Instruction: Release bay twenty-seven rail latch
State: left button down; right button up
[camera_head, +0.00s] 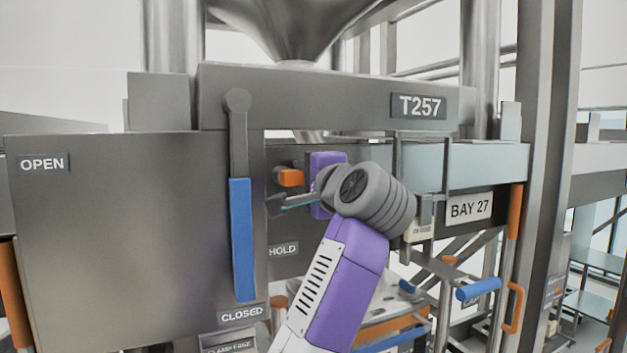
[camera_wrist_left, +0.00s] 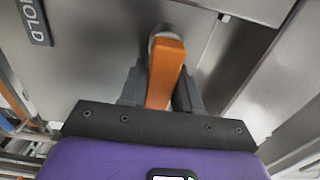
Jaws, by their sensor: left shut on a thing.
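A short orange latch handle (camera_head: 290,178) sticks out from a round grey pivot on the grey panel, above the HOLD label (camera_head: 283,250). My left gripper (camera_head: 283,194) is at this handle. In the left wrist view the orange handle (camera_wrist_left: 166,68) runs from its pivot down between the two dark fingers of my left gripper (camera_wrist_left: 160,92), which is shut on it. The BAY 27 sign (camera_head: 470,208) is on the frame to the right. My right gripper is in neither view.
A long blue-gripped lever (camera_head: 241,240) hangs down left of my gripper, its end by the CLOSED label (camera_head: 241,315). A large grey panel with an OPEN label (camera_head: 42,163) is further left. A T257 beam (camera_head: 418,105) crosses above. A blue cylindrical handle (camera_head: 479,289) is at lower right.

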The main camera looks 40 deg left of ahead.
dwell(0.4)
pick_arm(q)
jog(key=c, duration=0.9)
grip_release()
jog(key=b+v, duration=0.1)
jog(key=v, duration=0.6)
jog(key=shift+s+d+b, duration=0.1)
jog(key=shift+d+b, duration=0.15)
jog(key=shift+b, duration=0.05)
